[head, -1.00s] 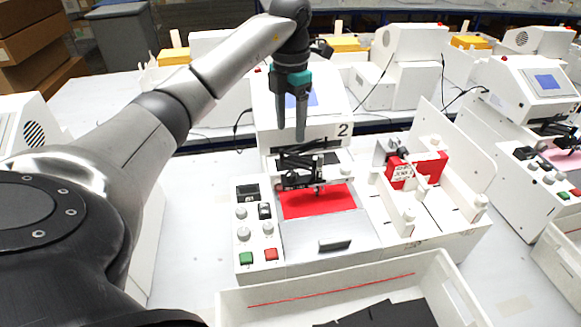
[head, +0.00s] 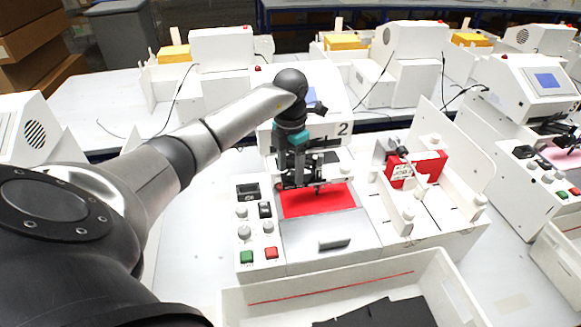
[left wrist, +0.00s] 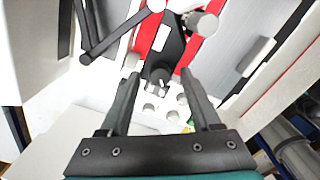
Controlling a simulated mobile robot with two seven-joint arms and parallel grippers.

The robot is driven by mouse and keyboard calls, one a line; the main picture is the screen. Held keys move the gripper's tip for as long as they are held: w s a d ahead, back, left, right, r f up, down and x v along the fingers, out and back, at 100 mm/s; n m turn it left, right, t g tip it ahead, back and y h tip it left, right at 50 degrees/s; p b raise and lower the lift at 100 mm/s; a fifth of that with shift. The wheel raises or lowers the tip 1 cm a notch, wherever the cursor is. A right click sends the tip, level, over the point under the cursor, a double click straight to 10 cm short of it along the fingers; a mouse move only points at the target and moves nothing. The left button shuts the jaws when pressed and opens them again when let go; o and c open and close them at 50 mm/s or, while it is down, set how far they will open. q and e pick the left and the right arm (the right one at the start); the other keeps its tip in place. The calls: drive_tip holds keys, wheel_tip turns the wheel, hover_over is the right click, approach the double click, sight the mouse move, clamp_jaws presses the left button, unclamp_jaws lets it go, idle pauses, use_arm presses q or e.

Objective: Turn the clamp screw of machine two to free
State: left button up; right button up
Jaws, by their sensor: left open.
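Machine two (head: 357,243) is the white plotter marked "2" in the middle of the head view. Its dark pen carriage (head: 318,186) stands over a red sheet (head: 318,200). My left gripper (head: 290,184) points down just above and beside the carriage, fingers apart and empty. In the left wrist view a small dark round knob (left wrist: 160,75), perhaps the clamp screw, appears between the open fingertips of the left gripper (left wrist: 160,82). I cannot tell its depth or whether anything touches it. In the head view the fingers partly hide the carriage. My right gripper is not in view.
The control panel with knobs, a green button (head: 246,257) and a red button (head: 271,253) is left of the bed. A white bin (head: 345,283) with dark sheets stands in front. A side fixture with a red card (head: 431,166) is right. Other plotters stand around.

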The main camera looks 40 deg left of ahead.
use_arm(q)
clamp_jaws()
idle(0.4)
drive_tip(key=shift+n, duration=0.3)
drive_tip(key=n+p, duration=0.1)
drive_tip(key=n, duration=0.3)
drive_tip(key=shift+r+p, duration=0.15)
drive_tip(key=shift+p, duration=0.2)
drive_tip(key=n+p, duration=0.2)
drive_tip(key=n, duration=0.3)
drive_tip(key=shift+n, duration=0.4)
drive_tip(key=n+p, duration=0.1)
drive_tip(key=n, duration=0.3)
drive_tip(key=shift+w+n+p, duration=0.1)
drive_tip(key=shift+n+p, duration=0.2)
drive_tip(key=shift+p, duration=0.1)
drive_tip(key=n+p, duration=0.2)
drive_tip(key=n, duration=0.2)
drive_tip(key=shift+n, duration=0.4)
